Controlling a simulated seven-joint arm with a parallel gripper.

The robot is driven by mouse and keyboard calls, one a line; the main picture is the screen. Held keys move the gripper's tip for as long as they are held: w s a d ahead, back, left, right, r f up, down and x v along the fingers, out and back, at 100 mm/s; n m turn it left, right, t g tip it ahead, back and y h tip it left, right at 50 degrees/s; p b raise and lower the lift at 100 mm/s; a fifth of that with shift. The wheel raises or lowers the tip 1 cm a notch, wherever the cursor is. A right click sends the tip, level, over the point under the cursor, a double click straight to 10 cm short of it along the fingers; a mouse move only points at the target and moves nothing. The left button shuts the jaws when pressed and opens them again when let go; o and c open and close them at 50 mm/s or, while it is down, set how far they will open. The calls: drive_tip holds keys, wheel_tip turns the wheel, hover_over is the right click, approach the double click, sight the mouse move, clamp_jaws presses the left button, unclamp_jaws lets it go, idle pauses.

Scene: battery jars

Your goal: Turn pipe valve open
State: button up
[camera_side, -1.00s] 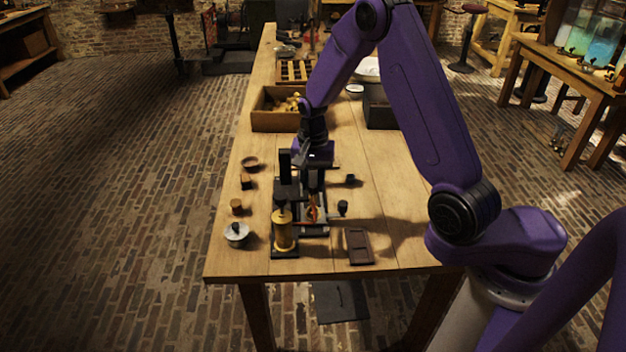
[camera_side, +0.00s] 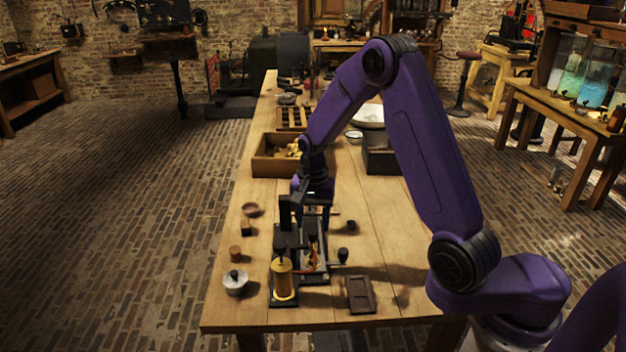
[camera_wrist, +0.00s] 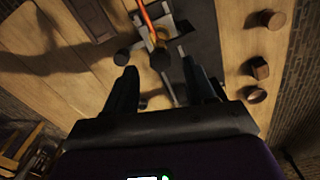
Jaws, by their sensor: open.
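The apparatus has a dark base (camera_side: 284,301), a brass cylinder (camera_side: 282,278) and dark blocks and posts. An orange-red pipe (camera_side: 312,262) is low on its right; the wrist view shows it (camera_wrist: 147,16) at the top. A dark round knob (camera_wrist: 160,60) lies at the pipe's end, between and beyond my fingertips. I cannot tell whether this knob is the valve handle. My gripper (camera_wrist: 161,70) is open and empty, pointing down. In the side view my gripper (camera_side: 312,212) is over the back of the apparatus, its fingertips partly hidden by dark posts.
A lidded metal pot (camera_side: 235,283) and small wooden pieces stand left of the apparatus. A dark tray (camera_side: 360,294) lies at front right, near the table edge. Small dark knobs (camera_side: 343,255) stand to the right. A wooden box (camera_side: 262,166) is farther back. The right tabletop is mostly clear.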

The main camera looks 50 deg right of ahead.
sight(310, 234)
wheel_tip(310, 234, up, 15)
drive_tip(key=shift+f, duration=0.15)
idle(0.4)
drive_tip(key=s+a+n, duration=0.8)
drive_tip(key=n, duration=0.4)
drive_tip(key=s+d+f+n, duration=0.1)
drive_tip(key=s+d+n, duration=0.1)
drive_tip(key=s+n, duration=0.4)
drive_tip(key=s+d+f+n, duration=0.1)
drive_tip(key=s+n, duration=0.5)
drive_tip(key=s, duration=0.9)
drive_tip(key=shift+s+d+f, duration=0.15)
drive_tip(key=shift+d+f, duration=0.25)
drive_tip(key=shift+f, duration=0.15)
